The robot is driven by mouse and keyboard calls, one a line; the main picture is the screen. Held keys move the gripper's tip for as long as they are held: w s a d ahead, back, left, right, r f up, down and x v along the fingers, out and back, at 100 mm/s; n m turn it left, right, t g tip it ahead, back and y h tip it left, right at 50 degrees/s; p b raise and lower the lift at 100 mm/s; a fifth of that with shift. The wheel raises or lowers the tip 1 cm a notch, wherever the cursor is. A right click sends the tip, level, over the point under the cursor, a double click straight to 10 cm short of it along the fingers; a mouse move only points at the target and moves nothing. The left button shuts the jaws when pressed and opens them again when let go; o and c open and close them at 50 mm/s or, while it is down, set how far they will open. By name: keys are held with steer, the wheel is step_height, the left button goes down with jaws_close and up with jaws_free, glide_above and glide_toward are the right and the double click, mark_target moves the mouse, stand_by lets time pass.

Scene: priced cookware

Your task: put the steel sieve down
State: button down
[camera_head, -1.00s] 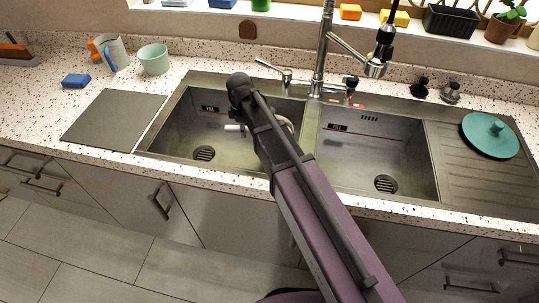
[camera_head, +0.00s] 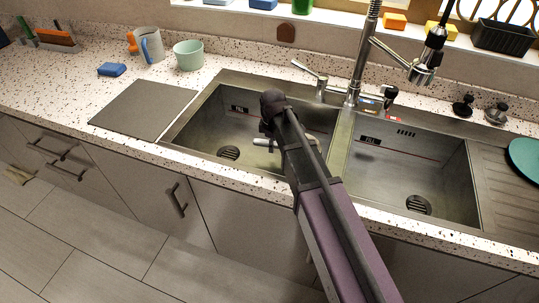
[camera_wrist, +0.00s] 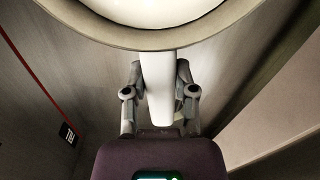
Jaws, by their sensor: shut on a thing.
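The steel sieve shows in the wrist view as a round pale bowl (camera_wrist: 150,10) with a beige rim and a light handle (camera_wrist: 157,95). My gripper (camera_wrist: 159,72) is shut on this handle, one finger on each side. In the head view a light piece, likely the handle end (camera_head: 264,142), shows over the left sink basin (camera_head: 205,125). My arm hides most of the sieve and the gripper there. I cannot tell whether the sieve touches the basin floor.
A divider (camera_head: 341,145) separates the left basin from the right basin (camera_head: 415,165). A tall faucet (camera_head: 362,60) stands behind. A grey board (camera_head: 145,107), blue sponge (camera_head: 111,70), mug (camera_head: 152,46) and green cup (camera_head: 188,55) are at left. A teal lid (camera_head: 525,158) lies at right.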

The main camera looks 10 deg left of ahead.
mark_target(272, 158)
steer(key=shift+f, duration=0.1)
stand_by(0.3)
steer(key=shift+f+b, duration=1.85)
steer(key=shift+b, duration=0.05)
steer(key=shift+c, duration=2.1)
jaws_free()
steer(key=shift+r, duration=0.25)
step_height(272, 158, up, 12)
steer(key=p, duration=1.2)
steer(key=shift+f, duration=0.2)
